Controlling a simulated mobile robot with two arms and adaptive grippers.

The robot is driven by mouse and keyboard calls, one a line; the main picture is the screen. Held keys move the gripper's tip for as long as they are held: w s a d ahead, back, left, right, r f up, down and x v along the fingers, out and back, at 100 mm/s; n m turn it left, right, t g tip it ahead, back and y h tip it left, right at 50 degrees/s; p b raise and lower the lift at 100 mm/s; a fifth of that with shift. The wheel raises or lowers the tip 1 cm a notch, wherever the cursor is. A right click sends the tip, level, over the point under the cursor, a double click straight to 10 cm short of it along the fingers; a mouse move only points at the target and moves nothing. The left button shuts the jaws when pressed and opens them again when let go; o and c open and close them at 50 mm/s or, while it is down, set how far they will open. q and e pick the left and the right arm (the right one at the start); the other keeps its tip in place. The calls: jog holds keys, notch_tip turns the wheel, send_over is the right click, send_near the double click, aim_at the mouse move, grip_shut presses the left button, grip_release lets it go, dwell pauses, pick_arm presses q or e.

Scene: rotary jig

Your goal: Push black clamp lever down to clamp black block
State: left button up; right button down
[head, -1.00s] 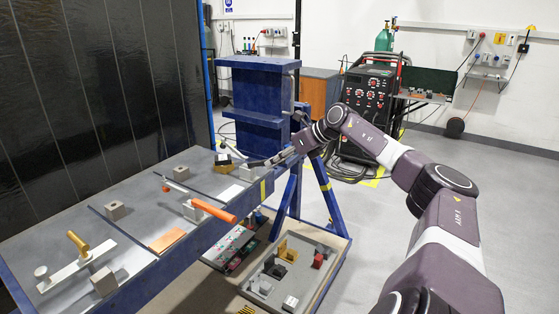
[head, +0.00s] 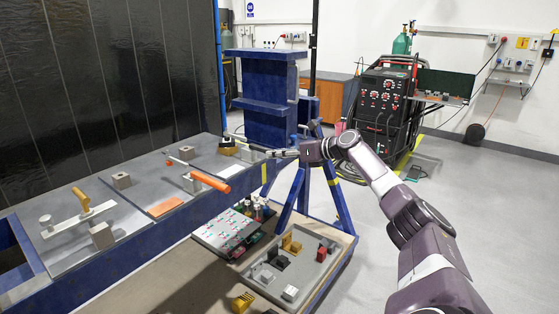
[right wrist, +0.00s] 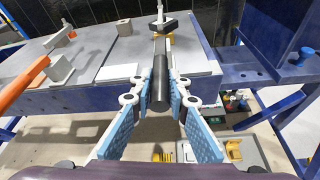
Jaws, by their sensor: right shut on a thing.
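My right gripper (right wrist: 161,98) is shut on the black clamp lever (right wrist: 160,78), whose dark handle lies between the two blue finger pads. In the head view my right gripper (head: 283,153) is at the far right end of the bench, and the fingers hide most of the lever. The black block (head: 228,141) sits at the clamp's far end with yellow beneath it. It also shows at the top of the right wrist view (right wrist: 155,24), beyond the lever. Whether the clamp presses on the block cannot be told. My left gripper is not in view.
The orange-handled clamp (head: 210,181) and the yellow-handled clamp (head: 81,200) stand along the bench (head: 150,235). A blue steel column (head: 270,95) rises just behind my right gripper. A parts tray (head: 318,280) lies below. Open floor is at the right.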

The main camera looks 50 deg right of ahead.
jog(key=shift+f, duration=0.15)
jog(key=c, duration=1.8)
grip_release()
jog(key=shift+s, duration=0.1)
jog(key=shift+c, duration=0.2)
jog(key=v, duration=1.2)
